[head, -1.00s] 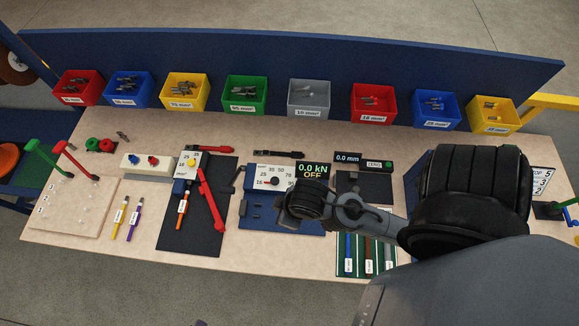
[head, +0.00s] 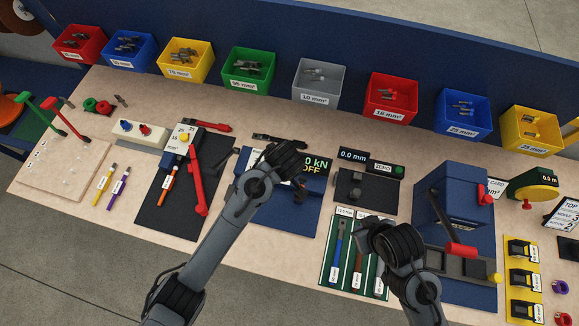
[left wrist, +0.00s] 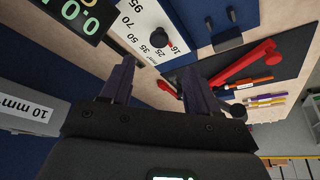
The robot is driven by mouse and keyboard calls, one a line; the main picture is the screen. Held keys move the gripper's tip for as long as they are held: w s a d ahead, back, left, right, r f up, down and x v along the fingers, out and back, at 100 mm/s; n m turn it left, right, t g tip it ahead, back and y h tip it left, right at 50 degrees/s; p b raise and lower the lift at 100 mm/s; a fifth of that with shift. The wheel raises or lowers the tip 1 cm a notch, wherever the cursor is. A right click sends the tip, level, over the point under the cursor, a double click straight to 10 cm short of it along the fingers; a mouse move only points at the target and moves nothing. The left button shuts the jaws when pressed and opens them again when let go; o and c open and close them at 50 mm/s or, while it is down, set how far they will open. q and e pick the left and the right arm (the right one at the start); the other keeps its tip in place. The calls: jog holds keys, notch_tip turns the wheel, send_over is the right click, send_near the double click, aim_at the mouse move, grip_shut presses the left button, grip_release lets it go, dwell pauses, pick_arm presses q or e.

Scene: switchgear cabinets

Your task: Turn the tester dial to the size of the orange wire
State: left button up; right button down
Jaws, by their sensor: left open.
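The tester with its blue base (head: 284,218) and green display (head: 320,165) stands mid-bench; my left gripper (head: 288,152) covers its dial in the head view. In the left wrist view the black dial knob (left wrist: 160,38) shows on a white scale reading 16 to 95, a small red mark near 16. My left gripper (left wrist: 155,78) is open and empty, apart from the knob, with its fingers pointing at the tester. The orange wire (head: 167,181) lies by the red-handled tool; its label is too small to read. My right gripper (head: 392,243) is over the cable rack; its jaws are unclear.
Coloured lug bins, including the grey bin (head: 318,80), line the back. A red-handled tool (head: 197,180) lies left of the tester. A cable rack (head: 330,262) and a blue press (head: 447,197) stand to the right. Bare bench shows at front left.

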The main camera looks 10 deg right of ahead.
pick_arm(q)
jog(key=x, duration=1)
jog(key=shift+w+d+f, duration=0.1)
jog(key=shift+w+f, duration=0.05)
jog(key=shift+f, duration=0.15)
jog(key=c, duration=1)
jog(key=shift+c, duration=0.2)
